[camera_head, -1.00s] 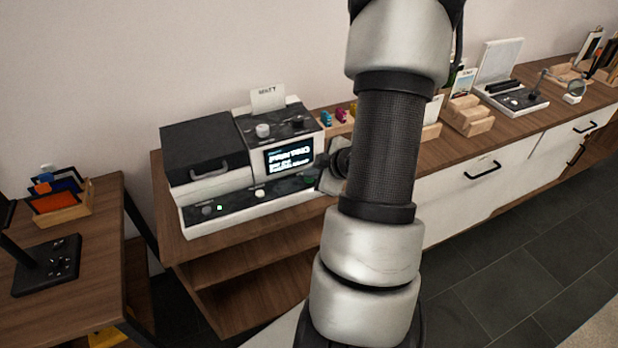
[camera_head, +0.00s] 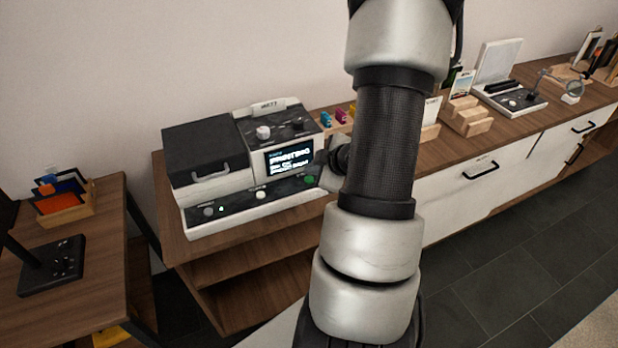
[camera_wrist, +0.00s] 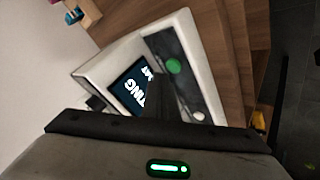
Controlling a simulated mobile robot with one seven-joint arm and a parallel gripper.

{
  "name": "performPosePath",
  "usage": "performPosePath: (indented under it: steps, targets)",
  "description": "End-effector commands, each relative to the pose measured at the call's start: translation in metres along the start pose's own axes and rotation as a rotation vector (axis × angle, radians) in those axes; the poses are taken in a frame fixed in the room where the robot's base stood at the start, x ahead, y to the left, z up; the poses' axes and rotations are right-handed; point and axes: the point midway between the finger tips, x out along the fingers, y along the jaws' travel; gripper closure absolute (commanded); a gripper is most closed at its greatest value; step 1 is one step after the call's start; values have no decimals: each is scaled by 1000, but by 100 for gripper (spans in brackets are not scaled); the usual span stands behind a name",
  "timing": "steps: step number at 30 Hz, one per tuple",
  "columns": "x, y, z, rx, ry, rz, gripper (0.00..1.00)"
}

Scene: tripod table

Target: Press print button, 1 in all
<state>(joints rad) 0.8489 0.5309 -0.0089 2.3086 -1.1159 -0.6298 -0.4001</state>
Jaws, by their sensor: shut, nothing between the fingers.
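The printer (camera_head: 215,183) is a white and black machine on the wooden counter, with a dark lid at left and a screen (camera_head: 289,159) that reads "PRINTING". A round green button (camera_head: 310,181) sits at the right end of its black front strip; it also shows in the wrist view (camera_wrist: 174,66). A white button (camera_head: 260,195) sits mid-strip. My gripper (camera_wrist: 168,108) is shut and empty, its dark fingers over the strip near the green button and seemingly apart from it. In the head view my arm hides most of the gripper.
A labelled card (camera_head: 268,106) sits at the printer's top back. Small coloured items (camera_head: 334,117) stand right of the printer. Wooden blocks (camera_head: 467,115) and a device (camera_head: 510,98) are farther right. A side table (camera_head: 95,240) stands at left.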

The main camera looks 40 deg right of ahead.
Motion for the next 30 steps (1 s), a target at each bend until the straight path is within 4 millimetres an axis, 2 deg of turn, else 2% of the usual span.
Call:
performPosePath:
  steps: [14,30]
  targets:
    - [-34,25,-25,-1,0,0,100]
    - [-34,25,-25,0,0,0,100]
